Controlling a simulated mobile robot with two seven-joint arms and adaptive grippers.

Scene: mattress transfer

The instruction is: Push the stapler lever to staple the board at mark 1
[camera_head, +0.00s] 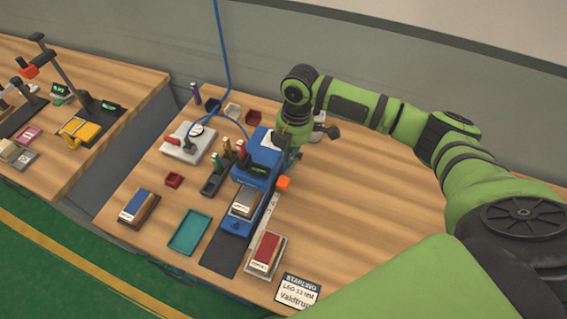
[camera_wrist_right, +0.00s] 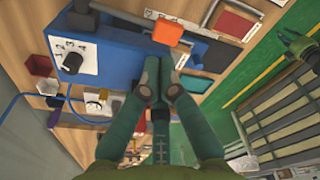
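The blue stapler machine (camera_head: 256,177) stands mid-table; in the wrist view its blue body (camera_wrist_right: 110,57) lies beyond my fingers. Its orange lever end (camera_head: 284,183) sticks out on the right side and shows as an orange block (camera_wrist_right: 168,32) in the wrist view. A dial (camera_wrist_right: 72,62) on a white plate numbered 1 to 4 sits on the body. A brown-grey board (camera_head: 246,203) lies at the machine's front. My right gripper (camera_wrist_right: 157,72) is shut and empty, pointing at the body, apart from the lever. My left gripper (camera_wrist_right: 292,45) seems to show small at the wrist view's right.
A red-topped block (camera_head: 265,249) on a tray, a teal tray (camera_head: 189,232) and a blue-topped block (camera_head: 136,205) lie in front. A grey box with a red handle (camera_head: 188,142) stands left. A blue hose (camera_head: 223,60) hangs behind. The table's right is clear.

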